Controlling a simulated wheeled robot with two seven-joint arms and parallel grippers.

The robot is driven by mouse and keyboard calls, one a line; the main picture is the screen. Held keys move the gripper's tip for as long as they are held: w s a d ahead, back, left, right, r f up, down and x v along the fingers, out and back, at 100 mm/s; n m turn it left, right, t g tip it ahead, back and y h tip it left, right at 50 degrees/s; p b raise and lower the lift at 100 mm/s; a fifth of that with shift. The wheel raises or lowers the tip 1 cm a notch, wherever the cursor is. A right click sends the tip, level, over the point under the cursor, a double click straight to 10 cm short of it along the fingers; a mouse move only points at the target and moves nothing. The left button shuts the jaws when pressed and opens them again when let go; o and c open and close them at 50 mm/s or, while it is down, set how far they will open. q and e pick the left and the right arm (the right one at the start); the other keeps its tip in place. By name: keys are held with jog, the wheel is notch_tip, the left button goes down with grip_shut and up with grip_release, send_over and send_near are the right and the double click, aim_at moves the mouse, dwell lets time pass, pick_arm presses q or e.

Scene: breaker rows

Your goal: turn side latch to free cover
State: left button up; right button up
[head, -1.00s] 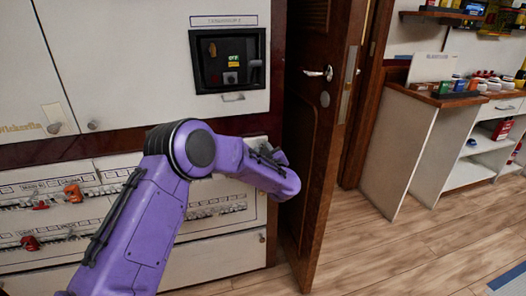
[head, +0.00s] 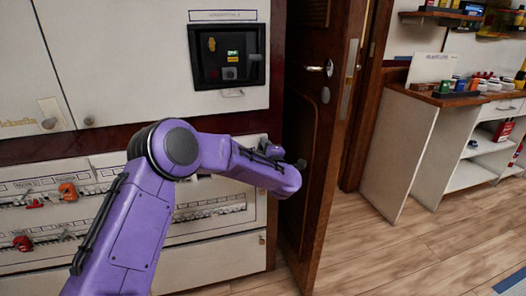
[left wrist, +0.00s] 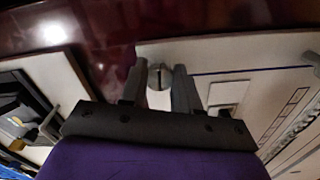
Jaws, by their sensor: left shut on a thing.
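The side latch (left wrist: 159,77) is a round grey slotted knob at the edge of the white cover (left wrist: 245,58) in the left wrist view. My left gripper (left wrist: 160,84) has one finger on each side of the latch and is shut on it. The slot runs roughly along the fingers. In the head view the cover (head: 249,214) is the pale lower panel with breaker rows, partly hidden by my purple left arm. The latch and fingertips are hidden there behind my wrist. My right gripper is in neither view.
A brown wooden door (head: 310,150) stands close to the right of my wrist. Above the cover is a black recessed box (head: 228,57) with a small handle below it. Red and orange breaker parts (head: 68,191) sit on the rows at left. The wooden floor (head: 400,250) is clear.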

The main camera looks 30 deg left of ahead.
pick_arm(q)
jog(key=shift+n, duration=0.5)
jog(key=o, duration=1.1)
jog(key=shift+c, duration=0.2)
jog(key=v, duration=1)
jog(key=shift+d, duration=0.25)
